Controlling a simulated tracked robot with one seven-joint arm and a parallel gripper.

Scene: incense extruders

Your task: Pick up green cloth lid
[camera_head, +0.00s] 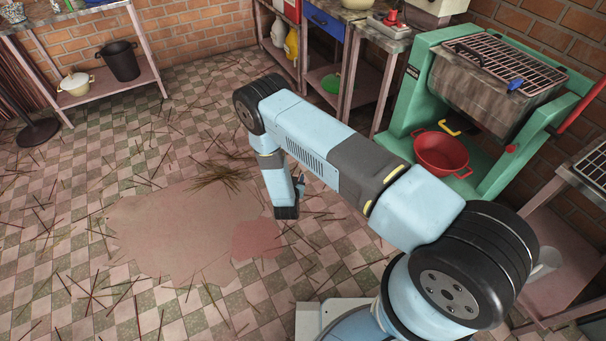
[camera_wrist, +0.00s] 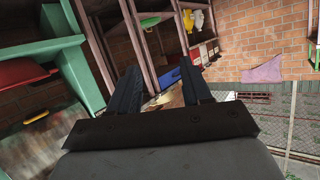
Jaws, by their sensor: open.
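A green thing (camera_head: 331,84), which looks like the green cloth lid, lies on the low shelf of a stand near the back wall in the head view. It is small there and partly hidden by the stand's legs. A green patch, probably the same thing, also shows near the top of the wrist view (camera_wrist: 150,21). My gripper (camera_wrist: 157,76) is open, with its two dark fingers apart and no object clearly held between them. It is well away from the green thing. In the head view my arm hides most of the gripper.
A green machine (camera_head: 408,105) with a metal trough stands right of the stand, a red bowl (camera_head: 440,151) on its base. Yellow (camera_head: 291,46) and white (camera_head: 278,32) containers sit left of the green thing. The tiled floor is open, with scattered sticks (camera_head: 215,175).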

